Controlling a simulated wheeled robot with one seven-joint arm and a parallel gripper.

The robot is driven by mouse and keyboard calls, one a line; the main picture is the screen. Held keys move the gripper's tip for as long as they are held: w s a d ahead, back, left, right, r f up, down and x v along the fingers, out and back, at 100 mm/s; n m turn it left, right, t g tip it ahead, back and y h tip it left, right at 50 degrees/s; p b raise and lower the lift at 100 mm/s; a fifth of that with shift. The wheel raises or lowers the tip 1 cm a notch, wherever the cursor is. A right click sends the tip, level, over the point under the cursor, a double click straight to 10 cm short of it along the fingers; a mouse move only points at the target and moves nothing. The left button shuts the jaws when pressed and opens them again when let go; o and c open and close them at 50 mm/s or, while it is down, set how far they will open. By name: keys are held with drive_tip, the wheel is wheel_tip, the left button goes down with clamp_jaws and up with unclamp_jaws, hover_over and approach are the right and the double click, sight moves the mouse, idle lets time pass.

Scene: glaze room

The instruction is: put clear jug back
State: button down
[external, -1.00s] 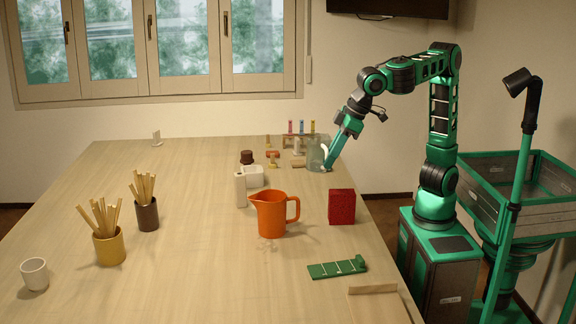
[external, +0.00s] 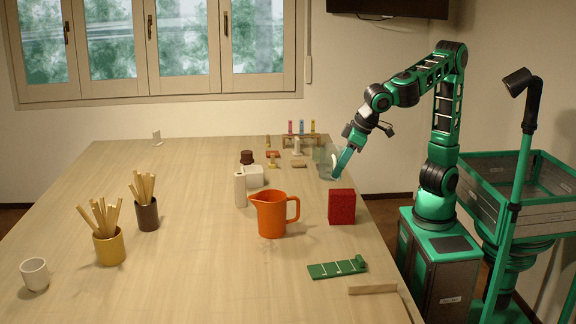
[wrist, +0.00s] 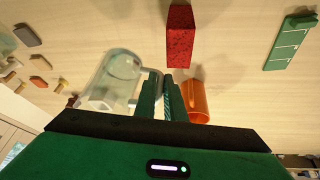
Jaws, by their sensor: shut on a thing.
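The clear jug (external: 323,161) is near the right edge of the table towards the back, partly hidden behind my gripper (external: 334,176). In the wrist view the clear jug (wrist: 118,75) lies left of the fingers, with its handle side at them. My gripper (wrist: 161,80) is shut on the jug's handle. I cannot tell whether the jug's base touches the table.
A red block (external: 341,206) stands in front of the jug, and an orange jug (external: 271,213) is to its left. Small bottles in a rack (external: 301,137) and several small pieces are behind. A green strip (external: 337,268) lies nearer the front.

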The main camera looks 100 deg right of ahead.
drive_tip(key=shift+w+d+f, duration=1.05)
drive_tip(key=shift+d+f, duration=0.5)
drive_tip(key=shift+f, duration=0.25)
drive_tip(key=shift+w+d+f, duration=1)
drive_tip(key=shift+d+f, duration=0.6)
drive_tip(key=shift+f, duration=0.2)
drive_tip(key=shift+w+d+f, duration=1.05)
drive_tip(key=shift+d+f, duration=0.5)
drive_tip(key=shift+f, duration=0.25)
drive_tip(key=c, duration=1.8)
unclamp_jaws()
drive_tip(key=shift+f, duration=0.1)
